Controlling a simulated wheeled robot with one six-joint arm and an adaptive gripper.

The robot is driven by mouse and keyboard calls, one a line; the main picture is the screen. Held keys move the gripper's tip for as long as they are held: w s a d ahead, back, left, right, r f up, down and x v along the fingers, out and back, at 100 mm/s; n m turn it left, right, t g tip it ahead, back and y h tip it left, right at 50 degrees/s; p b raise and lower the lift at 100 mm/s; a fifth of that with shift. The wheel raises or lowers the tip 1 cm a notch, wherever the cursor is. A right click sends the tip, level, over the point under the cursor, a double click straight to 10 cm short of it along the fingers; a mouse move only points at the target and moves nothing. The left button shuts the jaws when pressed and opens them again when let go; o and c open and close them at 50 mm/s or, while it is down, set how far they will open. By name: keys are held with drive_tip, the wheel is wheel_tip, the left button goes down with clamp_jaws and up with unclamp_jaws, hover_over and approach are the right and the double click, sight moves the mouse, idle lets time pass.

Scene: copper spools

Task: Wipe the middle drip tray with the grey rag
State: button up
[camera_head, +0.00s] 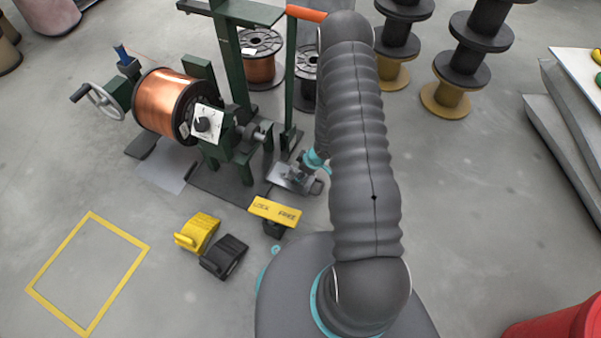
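My arm reaches forward through the middle of the view, and its wrist with a teal band comes out on the left side of the arm. My gripper (296,178) is low at the foot of the green winding stand, small and partly covered by my own arm. I cannot tell whether its fingers are open or shut. Flat pieces lie on the floor under the stand: a light grey one (163,168), a dark one (222,186) and a small dark one (141,146) at the left. I cannot tell for certain which is the middle drip tray. No grey rag can be made out.
The green stand (228,60) holds a copper spool (165,103) with a handwheel (104,101). A yellow lock sign (275,211), a yellow chock (198,231) and a black chock (224,257) sit in front. Stacked spools (452,98) stand behind right.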

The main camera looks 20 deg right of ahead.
sight(289, 173)
wheel_tip(289, 173, up, 2)
drive_tip(key=shift+r+p, duration=0.1)
drive_tip(key=shift+p, duration=0.6)
drive_tip(key=w+a+r+p, duration=0.4)
drive_tip(key=w+a+p, duration=0.1)
drive_tip(key=p, duration=0.3)
drive_tip(key=shift+s+d+f+b, duration=0.1)
drive_tip(key=shift+f+b, duration=1.7)
drive_tip(key=shift+f, duration=0.35)
drive_tip(key=shift+s+d+f+b, duration=0.1)
drive_tip(key=shift+f+b, duration=1.7)
drive_tip(key=shift+f, duration=0.3)
drive_tip(key=shift+f, duration=0.4)
drive_tip(key=shift+s+d+b, duration=0.1)
drive_tip(key=shift+b, duration=0.2)
drive_tip(key=shift+s+d, duration=0.55)
